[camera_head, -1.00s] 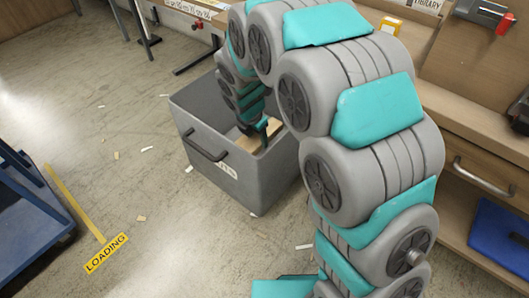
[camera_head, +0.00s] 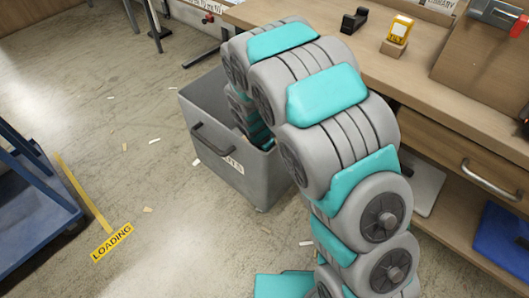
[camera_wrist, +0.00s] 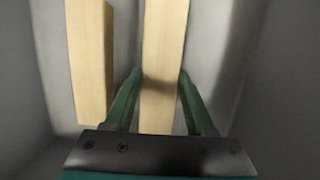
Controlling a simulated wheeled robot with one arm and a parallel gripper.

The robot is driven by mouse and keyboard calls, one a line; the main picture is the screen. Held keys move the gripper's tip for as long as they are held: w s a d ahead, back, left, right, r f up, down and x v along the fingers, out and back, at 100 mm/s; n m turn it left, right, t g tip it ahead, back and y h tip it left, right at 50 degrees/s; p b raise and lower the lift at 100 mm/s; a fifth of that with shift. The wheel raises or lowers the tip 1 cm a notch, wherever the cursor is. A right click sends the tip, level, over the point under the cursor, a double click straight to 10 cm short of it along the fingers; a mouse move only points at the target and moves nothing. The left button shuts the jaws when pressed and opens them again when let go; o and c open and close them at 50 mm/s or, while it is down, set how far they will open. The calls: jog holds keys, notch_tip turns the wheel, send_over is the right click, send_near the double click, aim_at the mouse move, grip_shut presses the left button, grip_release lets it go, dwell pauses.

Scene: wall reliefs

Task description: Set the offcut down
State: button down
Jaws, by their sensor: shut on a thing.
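In the wrist view, my gripper (camera_wrist: 160,82) is shut on a pale wooden offcut (camera_wrist: 166,35), with one green finger on each side of it. A second pale wooden piece (camera_wrist: 90,60) lies to the left, apart from the fingers. Grey walls surround both pieces. In the head view, my arm reaches down into a grey bin (camera_head: 228,165) with a dark handle on its side. My gripper and the offcut are hidden there by the arm and the bin walls. I cannot tell whether the held offcut touches the bin floor.
A wooden workbench (camera_head: 450,118) with a drawer stands right of the bin. A yellow item on a wood block (camera_head: 397,38) sits on it. A blue cart (camera_head: 28,190) stands at left. The floor near the yellow LOADING marking (camera_head: 111,242) is mostly open, with scattered scraps.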

jog(key=shift+c, duration=1.1)
grip_release()
jog(key=v, duration=1.2)
